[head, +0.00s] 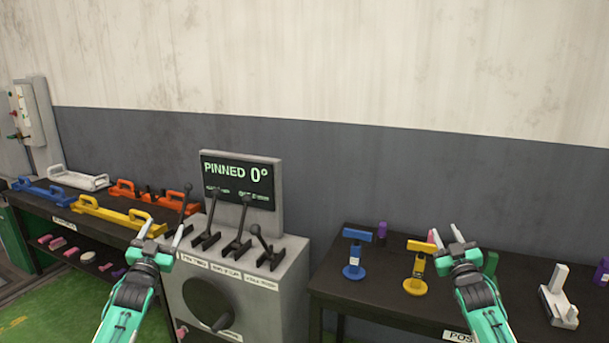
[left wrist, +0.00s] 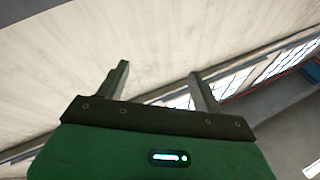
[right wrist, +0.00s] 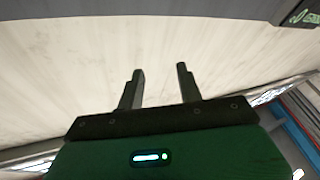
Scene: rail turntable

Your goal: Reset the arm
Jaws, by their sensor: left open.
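My left gripper (head: 161,236) is raised in front of the left side of the grey control console (head: 290,262). It is open with nothing between its fingers, which also show in the left wrist view (left wrist: 160,90). My right gripper (head: 448,238) is raised in front of the right table, beside the yellow stand in the picture. It is open and empty, and its fingers show apart in the right wrist view (right wrist: 159,85). Both wrist views look mostly at the pale wall. The console screen (head: 238,180) reads "PINNED 0°".
Black levers (head: 238,240) and a round dial (head: 210,303) are on the console. The left table (head: 110,215) holds blue, yellow, orange and white handled pieces. The right table (head: 375,302) holds a blue stand (head: 354,255), a yellow stand (head: 416,268) and a white piece (head: 558,300).

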